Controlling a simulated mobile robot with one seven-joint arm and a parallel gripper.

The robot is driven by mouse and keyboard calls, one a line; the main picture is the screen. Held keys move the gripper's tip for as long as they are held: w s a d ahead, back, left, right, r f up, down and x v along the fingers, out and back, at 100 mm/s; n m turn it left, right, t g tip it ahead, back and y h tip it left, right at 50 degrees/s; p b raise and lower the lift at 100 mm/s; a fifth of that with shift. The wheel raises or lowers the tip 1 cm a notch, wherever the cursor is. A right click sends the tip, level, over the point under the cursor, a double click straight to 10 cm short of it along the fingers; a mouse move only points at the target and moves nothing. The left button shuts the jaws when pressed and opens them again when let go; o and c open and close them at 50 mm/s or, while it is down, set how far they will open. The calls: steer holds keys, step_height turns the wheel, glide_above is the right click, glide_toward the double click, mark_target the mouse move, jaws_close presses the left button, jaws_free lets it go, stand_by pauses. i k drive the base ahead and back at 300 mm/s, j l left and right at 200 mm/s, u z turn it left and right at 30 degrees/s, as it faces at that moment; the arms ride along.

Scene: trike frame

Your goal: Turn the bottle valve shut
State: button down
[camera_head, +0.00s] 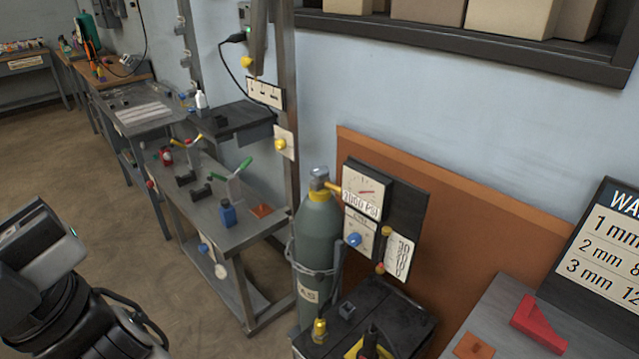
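A grey-green gas bottle (318,235) stands upright in the middle of the view, held by a metal band. It has a yellow collar, and a grey valve (319,180) sits on its top. A brass fitting runs from the valve to a gauge (365,193) marked PSI on a dark panel. How far the valve is turned cannot be told. My gripper (40,240) is at the lower left, well apart from the bottle. Its fingertips are not clear, so I cannot tell whether it is open or shut.
A black cart top (385,310) with a yellow item stands right of the bottle's base. A metal workbench (245,228) with clamps and a blue bottle is to the left. A grey table with a red angled block (540,322) is at the right. The floor (190,315) before the workbench is clear.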

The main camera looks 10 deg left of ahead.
mark_target(318, 170)
steer(key=i+j, duration=0.65)
steer(key=j, duration=0.15)
steer(key=l+z, duration=0.05)
